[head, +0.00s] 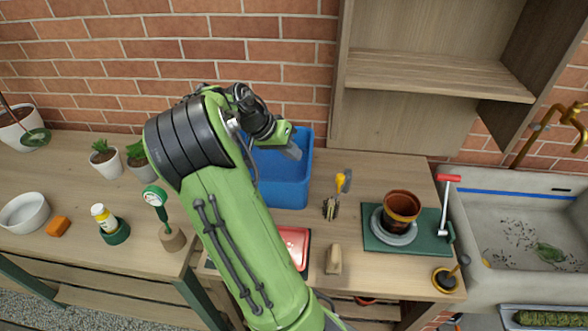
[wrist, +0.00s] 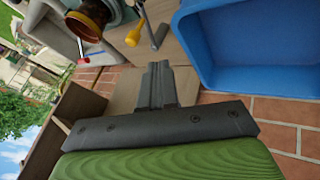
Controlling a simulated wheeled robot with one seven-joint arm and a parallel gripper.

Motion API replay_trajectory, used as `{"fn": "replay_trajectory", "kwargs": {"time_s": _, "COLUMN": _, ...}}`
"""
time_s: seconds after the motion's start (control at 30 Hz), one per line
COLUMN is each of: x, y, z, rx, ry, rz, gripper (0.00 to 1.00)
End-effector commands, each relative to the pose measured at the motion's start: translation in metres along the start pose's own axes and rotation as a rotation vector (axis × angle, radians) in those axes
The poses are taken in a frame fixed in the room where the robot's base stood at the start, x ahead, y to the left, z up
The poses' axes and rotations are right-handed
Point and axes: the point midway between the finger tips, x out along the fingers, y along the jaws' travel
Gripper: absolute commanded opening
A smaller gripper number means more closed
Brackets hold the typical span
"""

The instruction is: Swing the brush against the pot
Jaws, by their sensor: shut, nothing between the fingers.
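The pot (head: 402,206) is terracotta, dark inside, and stands upright on a grey saucer (head: 377,222) on a green mat (head: 370,242). It also shows in the wrist view (wrist: 84,28). A red bar on a pale metal arm (head: 448,178), probably the brush, rises at the mat's right edge, apart from the pot; its red end shows in the wrist view (wrist: 83,60). My gripper (head: 293,151) is over the blue bin, well left of the pot and the red bar. Its fingers (wrist: 155,70) are together and empty.
The blue bin (head: 306,185) stands against the wall. A wooden shelf (head: 430,75) hangs above. A sink (head: 470,215) is at the right.

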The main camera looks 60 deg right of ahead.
Motion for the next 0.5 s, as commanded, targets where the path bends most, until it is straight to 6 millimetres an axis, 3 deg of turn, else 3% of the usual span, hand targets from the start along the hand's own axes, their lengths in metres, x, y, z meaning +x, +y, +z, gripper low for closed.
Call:
{"fn": "replay_trajectory", "kwargs": {"time_s": 0.37, "x": 0.004, "y": 0.001, "z": -0.002, "rx": 0.009, "ry": 0.004, "rz": 0.014, "gripper": 0.0}}
{"fn": "replay_trajectory", "kwargs": {"time_s": 0.5, "x": 0.022, "y": 0.001, "z": -0.001, "rx": 0.009, "ry": 0.001, "rz": 0.015, "gripper": 0.0}}
